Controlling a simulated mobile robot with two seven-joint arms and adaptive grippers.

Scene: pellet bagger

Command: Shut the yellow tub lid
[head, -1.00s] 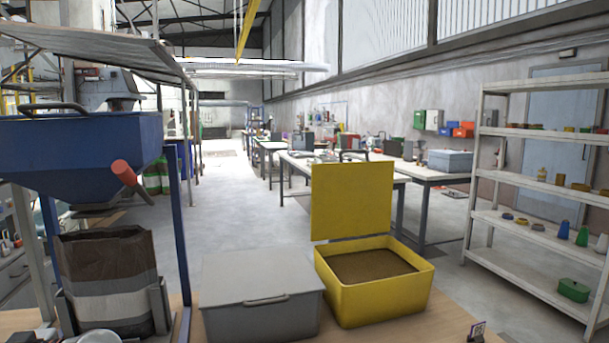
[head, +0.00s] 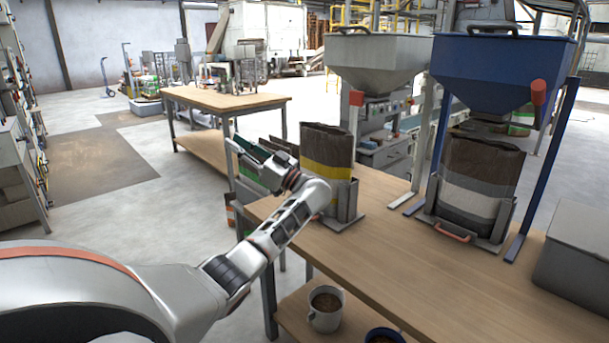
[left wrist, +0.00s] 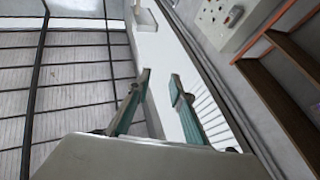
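The yellow tub and its lid are not in either view now. In the head view my left gripper (head: 247,143) is at the end of my raised left arm, left of the bag with the yellow band. In the left wrist view its two teal fingers (left wrist: 160,78) are apart with nothing between them. It is not touching any tub. My right gripper is not in view.
A wooden bench (head: 440,268) runs across the right. Floor at left is open.

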